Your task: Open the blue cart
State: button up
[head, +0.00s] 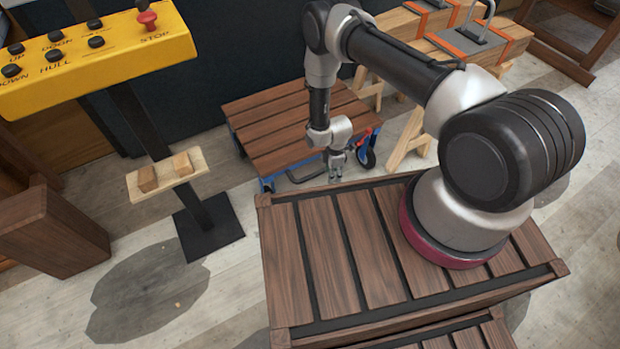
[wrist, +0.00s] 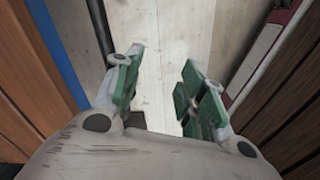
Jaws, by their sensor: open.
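The blue cart (head: 285,122) stands on the floor behind the slatted wooden deck. It has a brown slatted top, a blue frame and dark wheels. A small red part (head: 363,137) shows at its right corner, partly beside my wrist. A thin bar sits low at its near side, close to my gripper. My gripper (head: 335,168) hangs pointing down at the cart's near right corner; whether it touches the cart cannot be told. In the wrist view, the green-padded fingers (wrist: 165,95) are apart with only pale floor between them. A blue strip (wrist: 52,50) and brown wood show at left.
A yellow control panel (head: 95,50) on a black post stands at left, with a small shelf (head: 167,173) holding two wooden blocks. Wooden trestles (head: 408,140) with a beam stand behind at right.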

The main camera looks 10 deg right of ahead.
aim_at(321, 171)
jog(key=w+a+n+t, duration=0.2)
jog(key=w+a+n, duration=0.15)
jog(key=w, duration=0.25)
jog(key=shift+n+y, duration=0.35)
jog(key=shift+y, duration=0.05)
jog(key=f, duration=0.4)
jog(key=w+f, duration=0.1)
jog(key=f, duration=0.1)
jog(key=shift+d+f, duration=0.25)
jog(key=shift+f, duration=0.1)
grip_shut()
